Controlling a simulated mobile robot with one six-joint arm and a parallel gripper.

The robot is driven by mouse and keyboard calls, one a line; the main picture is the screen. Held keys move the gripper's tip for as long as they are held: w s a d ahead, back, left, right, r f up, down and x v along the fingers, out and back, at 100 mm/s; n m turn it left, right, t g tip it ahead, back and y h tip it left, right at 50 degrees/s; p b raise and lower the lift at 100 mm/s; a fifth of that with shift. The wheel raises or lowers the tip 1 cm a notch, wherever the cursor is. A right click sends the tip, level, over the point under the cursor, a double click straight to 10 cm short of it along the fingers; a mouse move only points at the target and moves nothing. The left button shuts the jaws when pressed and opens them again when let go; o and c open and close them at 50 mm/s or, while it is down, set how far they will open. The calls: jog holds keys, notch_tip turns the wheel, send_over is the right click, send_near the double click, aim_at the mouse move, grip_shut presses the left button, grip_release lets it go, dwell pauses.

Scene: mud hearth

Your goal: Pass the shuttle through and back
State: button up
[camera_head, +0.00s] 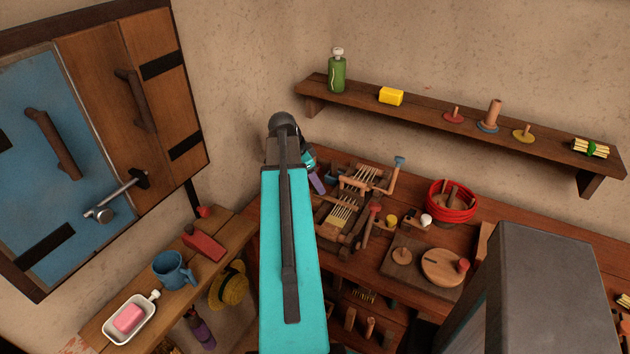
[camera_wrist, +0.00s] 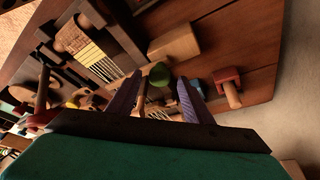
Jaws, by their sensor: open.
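A small wooden loom (camera_head: 340,212) with pale warp threads stands on the workbench in the head view. In the wrist view its threads (camera_wrist: 95,60) are at the upper left. My gripper (camera_wrist: 158,92) is open, its purple fingers pointing down at the bench beside the loom. A slim wooden piece (camera_wrist: 142,98) and a green rounded knob (camera_wrist: 159,74) show between and just beyond the fingers; I cannot tell whether either touches them. I cannot clearly identify the shuttle. In the head view my arm hides part of the loom's left side.
A wooden block (camera_wrist: 175,43) and a red-ended peg (camera_wrist: 229,87) lie near the fingers. A red bowl (camera_head: 451,203) and a round wooden disc (camera_head: 444,267) are to the loom's right. A wall shelf (camera_head: 420,112) runs behind. A mug (camera_head: 174,270) stands on the left bench.

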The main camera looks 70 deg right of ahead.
jog(key=shift+r, duration=0.1)
jog(key=b+v, duration=0.3)
jog(key=v, duration=1)
jog(key=shift+r, duration=0.3)
jog(key=shift+w, duration=0.15)
